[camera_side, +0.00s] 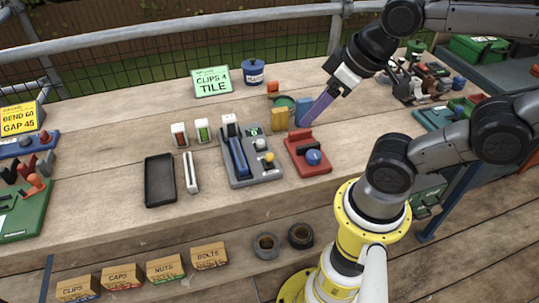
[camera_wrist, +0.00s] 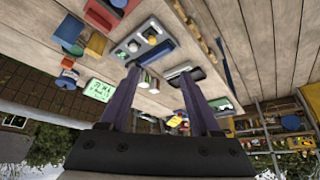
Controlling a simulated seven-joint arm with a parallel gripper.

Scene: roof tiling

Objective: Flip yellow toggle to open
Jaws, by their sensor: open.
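A grey device (camera_side: 239,181) sits on the wooden bench, with a blue bar (camera_side: 238,158), a white knob (camera_side: 260,144) and a small yellow toggle (camera_side: 269,157) on its right part. The device (camera_wrist: 165,48) also shows in the wrist view, with the yellow toggle (camera_wrist: 152,40) near its middle; its exact lever position is too small to tell. My gripper (camera_side: 303,123) hangs tilted above the bench, to the right of and behind the device, apart from the toggle. In the wrist view my gripper (camera_wrist: 158,75) has its two purple fingers wide apart with nothing between them.
A red block with a blue knob (camera_side: 308,154) stands right of the device. Orange (camera_side: 278,120) and blue (camera_side: 303,108) blocks stand behind it. A black tray (camera_side: 160,181) and white bar (camera_side: 191,172) lie left. The front of the bench is mostly clear.

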